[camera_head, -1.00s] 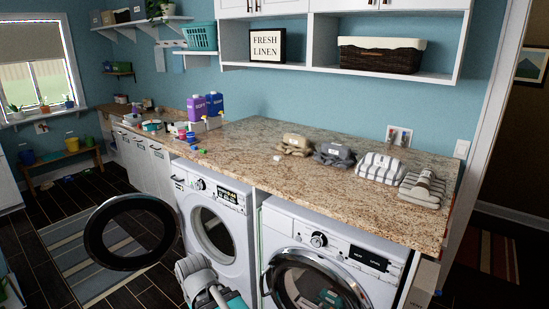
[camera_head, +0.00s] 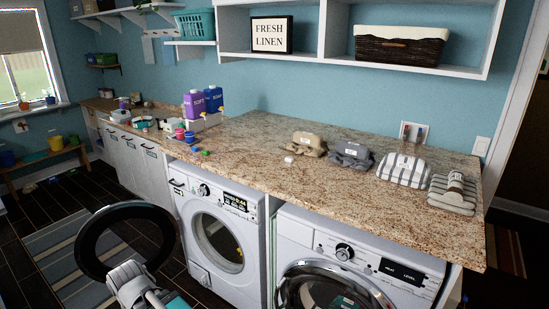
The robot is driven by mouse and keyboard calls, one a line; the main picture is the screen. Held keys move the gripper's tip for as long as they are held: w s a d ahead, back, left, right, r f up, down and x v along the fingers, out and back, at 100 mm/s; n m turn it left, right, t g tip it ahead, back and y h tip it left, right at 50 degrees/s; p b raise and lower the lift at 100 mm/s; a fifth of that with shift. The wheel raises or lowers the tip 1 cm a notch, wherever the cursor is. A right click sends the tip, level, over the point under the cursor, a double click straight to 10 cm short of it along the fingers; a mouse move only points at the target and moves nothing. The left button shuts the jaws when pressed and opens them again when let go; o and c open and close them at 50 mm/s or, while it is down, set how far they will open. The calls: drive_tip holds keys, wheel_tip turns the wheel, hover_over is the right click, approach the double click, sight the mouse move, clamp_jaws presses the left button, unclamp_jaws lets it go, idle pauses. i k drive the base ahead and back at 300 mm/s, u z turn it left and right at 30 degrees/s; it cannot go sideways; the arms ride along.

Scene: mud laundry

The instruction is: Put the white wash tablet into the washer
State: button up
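The white wash tablet (camera_head: 290,159) is a small pale piece lying on the granite counter (camera_head: 250,165), in front of the tan folded bundle. The white front-loading machine on the left, which looks like the washer (camera_head: 173,197), has a round opening in its front. Its dark ring-shaped door (camera_head: 88,240) is swung wide open to the left. A grey-white and teal part of my arm shows at the bottom, in front of the door ring. My gripper's fingertips cannot be made out, and nothing held is visible.
A second machine (camera_head: 310,240) on the right has its round door (camera_head: 335,268) shut. Folded cloth bundles (camera_head: 405,170) lie toward the counter's right end. Purple and blue bottles (camera_head: 195,104) and small coloured items stand at the left. The counter middle is mostly clear.

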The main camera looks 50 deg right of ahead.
sight(239, 259)
drive_tip(key=z, duration=0.05)
drive_tip(key=i, duration=0.75)
drive_tip(key=z, duration=0.95)
drive_tip(key=i, duration=0.85)
drive_tip(key=z, duration=0.6)
drive_tip(key=k, duration=0.9)
drive_tip(key=z, duration=0.2)
drive_tip(key=i, duration=0.4)
drive_tip(key=u, duration=0.05)
